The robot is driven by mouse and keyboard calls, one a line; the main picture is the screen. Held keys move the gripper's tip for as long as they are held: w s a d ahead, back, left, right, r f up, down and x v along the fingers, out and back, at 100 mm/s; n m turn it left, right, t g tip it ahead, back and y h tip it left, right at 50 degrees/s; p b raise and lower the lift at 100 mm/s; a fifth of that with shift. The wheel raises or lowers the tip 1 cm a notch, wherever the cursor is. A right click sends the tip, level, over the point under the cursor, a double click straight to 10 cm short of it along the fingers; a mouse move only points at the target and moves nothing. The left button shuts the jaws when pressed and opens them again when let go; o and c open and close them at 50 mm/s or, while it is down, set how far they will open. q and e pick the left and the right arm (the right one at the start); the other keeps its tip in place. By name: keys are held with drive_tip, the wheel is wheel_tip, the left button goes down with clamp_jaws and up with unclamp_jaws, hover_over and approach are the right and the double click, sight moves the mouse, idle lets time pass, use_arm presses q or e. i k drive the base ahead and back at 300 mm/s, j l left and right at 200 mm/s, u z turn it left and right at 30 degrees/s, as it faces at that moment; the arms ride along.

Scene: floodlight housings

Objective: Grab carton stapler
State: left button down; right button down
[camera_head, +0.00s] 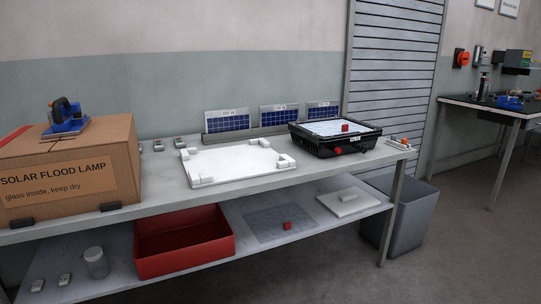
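The carton stapler (67,118), blue with a dark handle, sits on top of the cardboard carton (110,165) at the left end of the workbench. The carton reads "SOLAR FLOOD LAMP, glass inside, keep dry". The stapler appears to rest upright on the carton's top, near the seam. Neither of my grippers shows in the head view.
The bench (320,167) holds a white tray-like fixture (235,162) and a black floodlight housing (375,143) with a red block on it. Small solar panels stand behind. The lower shelf has a red bin (183,264). A grey waste bin (412,220) stands right. Floor at right is clear.

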sight(63, 110)
drive_tip(key=j+u, duration=0.1)
drive_tip(key=j, duration=0.35)
drive_tip(key=i+j, duration=0.15)
drive_tip(key=j, duration=0.25)
drive_tip(key=j+u, duration=0.15)
drive_tip(key=j, duration=0.3)
drive_tip(key=i+j, duration=0.15)
drive_tip(key=j, duration=0.25)
drive_tip(key=i+j+u, duration=0.15)
drive_tip(key=j, duration=0.7)
drive_tip(key=i+u, duration=0.05)
